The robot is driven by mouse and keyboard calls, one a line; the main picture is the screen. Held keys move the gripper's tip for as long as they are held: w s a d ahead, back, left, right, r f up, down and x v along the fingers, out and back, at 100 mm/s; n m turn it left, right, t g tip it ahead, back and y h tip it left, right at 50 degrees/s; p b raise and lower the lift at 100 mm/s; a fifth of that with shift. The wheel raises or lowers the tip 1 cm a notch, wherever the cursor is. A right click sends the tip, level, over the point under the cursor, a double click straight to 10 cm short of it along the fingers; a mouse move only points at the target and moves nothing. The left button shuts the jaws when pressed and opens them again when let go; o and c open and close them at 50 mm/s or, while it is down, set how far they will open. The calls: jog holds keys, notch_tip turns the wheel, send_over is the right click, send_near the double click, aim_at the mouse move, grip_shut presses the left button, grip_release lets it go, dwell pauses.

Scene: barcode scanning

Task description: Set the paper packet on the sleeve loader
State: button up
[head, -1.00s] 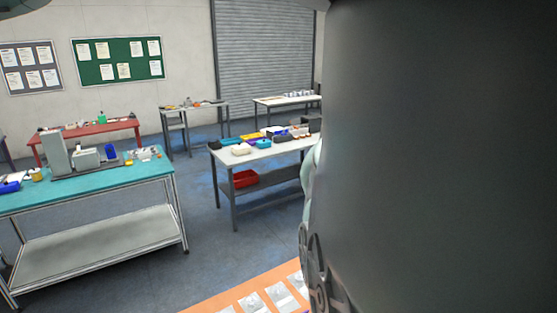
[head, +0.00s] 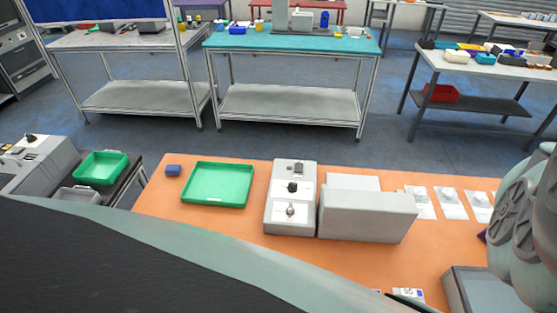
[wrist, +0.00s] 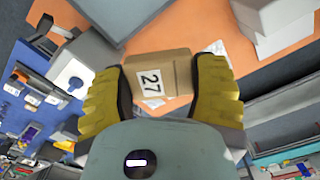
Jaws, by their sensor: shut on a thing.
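A brown, box-shaped paper packet (wrist: 172,68) with a white label reading 27 is between the yellow fingers of my gripper (wrist: 163,78) in the wrist view. The fingers are shut on its two sides. The orange table shows behind it. In the head view a grey machine (head: 290,205) with knobs stands on the orange table (head: 240,250), next to a light grey block-shaped unit (head: 367,215). No name shows on either, so I cannot tell which is the sleeve loader. My gripper and the packet are out of the head view.
White sheets (head: 450,203) lie right of the machine. A grey open bin (head: 480,275) is at lower right. Part of my arm fills the right edge.

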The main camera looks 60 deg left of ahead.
jog(key=s+a+f+n+b, duration=0.2)
jog(key=s+f+b, duration=0.2)
jog(key=f, duration=0.5)
jog(key=s+a+f+n+b, duration=0.1)
jog(key=s+a+f+b, duration=0.2)
jog(key=f, duration=0.7)
jog(key=s+a+f+n+b, duration=0.2)
jog(key=s+f+b, duration=0.5)
jog(key=s+f, duration=0.2)
jog(key=shift+s+a+f+n, duration=0.15)
jog(key=shift+s, duration=0.25)
jog(key=shift+s+a+f+n, duration=0.15)
jog(key=shift+s, duration=0.2)
jog(key=shift+s+a+f, duration=0.15)
jog(key=shift+s, duration=0.05)
jog(key=p, duration=0.2)
send_over(354, 265)
jog(key=shift+f, duration=0.7)
jog(key=shift+s+f+p, duration=0.1)
jog(key=shift+f+p, duration=0.45)
jog(key=shift+f, duration=0.15)
jog(key=shift+f+p, duration=0.4)
jog(key=shift+f, duration=0.7)
